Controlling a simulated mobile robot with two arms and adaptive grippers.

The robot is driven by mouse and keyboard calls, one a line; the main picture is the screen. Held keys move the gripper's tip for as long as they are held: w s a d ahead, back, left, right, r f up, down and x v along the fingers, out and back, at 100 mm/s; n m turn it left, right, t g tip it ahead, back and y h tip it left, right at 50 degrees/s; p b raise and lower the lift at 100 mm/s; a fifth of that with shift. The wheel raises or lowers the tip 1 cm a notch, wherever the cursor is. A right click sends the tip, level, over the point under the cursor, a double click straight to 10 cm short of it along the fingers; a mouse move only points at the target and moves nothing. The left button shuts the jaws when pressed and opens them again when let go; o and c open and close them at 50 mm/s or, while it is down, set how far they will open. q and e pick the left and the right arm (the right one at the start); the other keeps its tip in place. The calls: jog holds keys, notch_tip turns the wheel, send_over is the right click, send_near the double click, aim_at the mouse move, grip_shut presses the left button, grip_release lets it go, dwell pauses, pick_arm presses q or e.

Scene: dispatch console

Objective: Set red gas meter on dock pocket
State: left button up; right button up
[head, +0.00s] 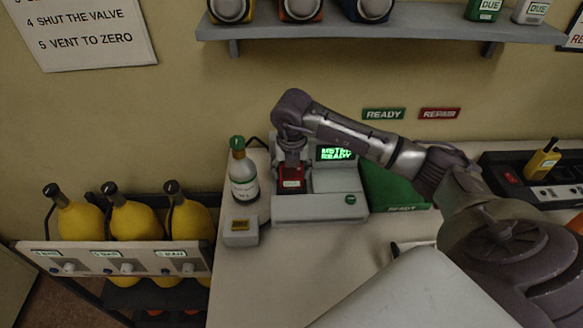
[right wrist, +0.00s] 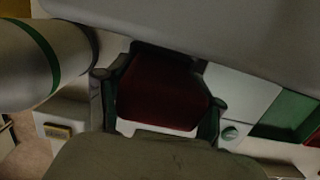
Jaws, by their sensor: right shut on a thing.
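The red gas meter (head: 292,179) is at the left part of the grey dock (head: 318,208), where the dock pocket lies. My right gripper (head: 291,166) comes down on it from above and is shut on it. In the right wrist view the dark red meter (right wrist: 158,92) sits between the two fingers of the gripper (right wrist: 160,104). The meter looks upright. The pocket is hidden under it, and I cannot tell whether it rests fully on the pocket floor. The dock's screen (head: 336,153) shows green text, partly "READY". My left gripper is not in view.
A green mat (head: 392,186) lies right of the dock. A yellow handheld device (head: 543,160) stands far right. Yellow cylinders (head: 133,221) are racked at left.

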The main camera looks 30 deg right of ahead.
jog(key=o, duration=1.5)
jog(key=shift+f, duration=0.1)
jog(key=shift+c, duration=0.2)
jog(key=r, duration=0.3)
jog(key=s+r+b, duration=0.1)
jog(key=r, duration=0.3)
jog(key=r+b, duration=0.1)
jog(key=r, duration=0.3)
jog(key=shift+s+a, duration=0.15)
jog(key=shift+a, duration=0.25)
jog(key=shift+s+r, duration=0.1)
jog(key=shift+r, duration=0.4)
